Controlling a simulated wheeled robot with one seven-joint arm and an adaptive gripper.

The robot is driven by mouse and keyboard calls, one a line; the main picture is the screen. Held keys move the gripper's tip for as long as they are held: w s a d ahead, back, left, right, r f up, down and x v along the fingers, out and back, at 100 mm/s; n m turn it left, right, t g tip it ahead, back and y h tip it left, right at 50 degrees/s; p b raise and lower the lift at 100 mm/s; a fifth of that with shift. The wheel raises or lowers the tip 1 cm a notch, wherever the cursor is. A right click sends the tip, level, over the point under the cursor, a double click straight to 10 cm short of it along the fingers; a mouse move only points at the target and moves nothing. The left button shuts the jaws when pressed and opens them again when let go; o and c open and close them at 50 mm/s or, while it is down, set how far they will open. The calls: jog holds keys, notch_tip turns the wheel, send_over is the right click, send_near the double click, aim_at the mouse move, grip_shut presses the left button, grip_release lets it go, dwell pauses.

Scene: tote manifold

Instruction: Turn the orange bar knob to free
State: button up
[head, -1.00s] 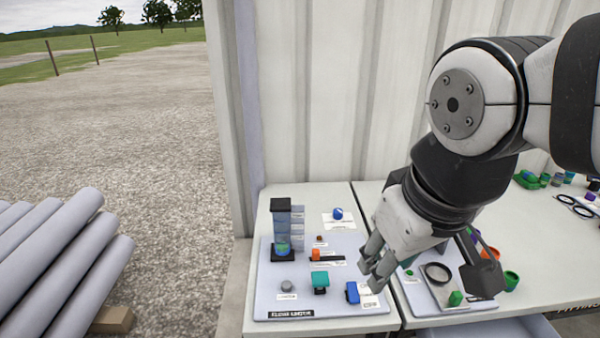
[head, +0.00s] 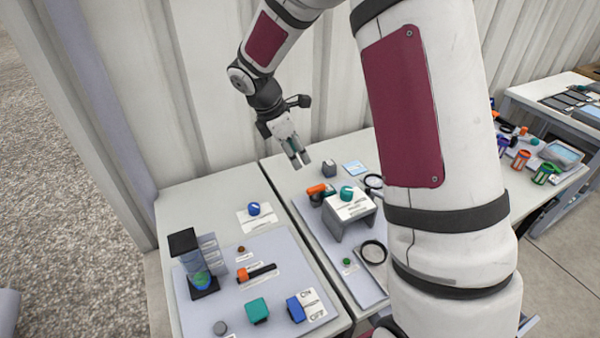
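An orange piece with a dark body (head: 318,190) lies on the second board, left of a white stand (head: 350,208) with a teal knob (head: 347,193). It may be the orange bar knob, but it is too small to tell, and its setting cannot be read. Another orange piece (head: 242,274) sits at the left end of a black bar on the nearer left board. My gripper (head: 301,162) is in the air above the far side of the tables, beyond the orange piece. Its fingers appear slightly apart, with nothing between them.
The left board (head: 275,300) also holds a dark tower (head: 192,265), a teal block (head: 257,310), a blue switch (head: 296,309) and a grey button (head: 220,328). A blue knob (head: 254,209) stands behind it. A corrugated wall (head: 210,110) is close behind. My arm hides much of the right.

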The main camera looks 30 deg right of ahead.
aim_at(313, 188)
jog(key=shift+n, duration=0.4)
jog(key=x, duration=0.5)
jog(key=p+x, duration=0.1)
jog(key=x, duration=0.4)
jog(key=w+x, duration=0.1)
jog(key=x, duration=0.4)
jog(key=shift+a+f, duration=0.1)
jog(key=shift+f, duration=0.2)
grip_shut()
